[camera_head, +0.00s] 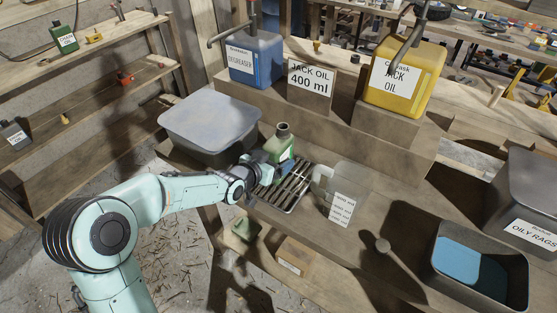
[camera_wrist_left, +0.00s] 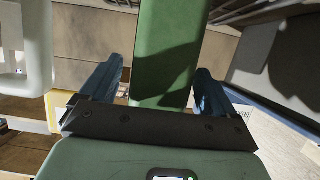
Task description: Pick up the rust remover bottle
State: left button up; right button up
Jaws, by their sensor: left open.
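A green bottle (camera_head: 279,146) with a dark cap stands upright at the back of a slatted drip tray (camera_head: 288,192) on the workbench. Its label is too small to read, so I cannot confirm that it is the rust remover. My left gripper (camera_head: 274,168) is in front of the bottle, low over the tray. In the left wrist view the green bottle (camera_wrist_left: 165,50) lies between the two blue fingers of my left gripper (camera_wrist_left: 157,90). The fingers are open, with a gap visible on each side of the bottle. My right gripper is not in view.
A clear measuring jug (camera_head: 347,190) stands just right of the tray. A grey lidded bin (camera_head: 208,118) is at left. Blue degreaser (camera_head: 257,62) and yellow jack oil (camera_head: 404,80) containers stand on a raised step behind. An open bin (camera_head: 452,285) is at right.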

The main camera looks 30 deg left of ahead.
aim_at(280, 131)
pick_arm(q)
jog(key=shift+w+f, duration=0.3)
jog(key=shift+w, duration=0.3)
jog(key=shift+r, duration=0.1)
jog(key=c, duration=1.5)
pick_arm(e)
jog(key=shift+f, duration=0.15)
pick_arm(q)
jog(key=shift+r, duration=0.15)
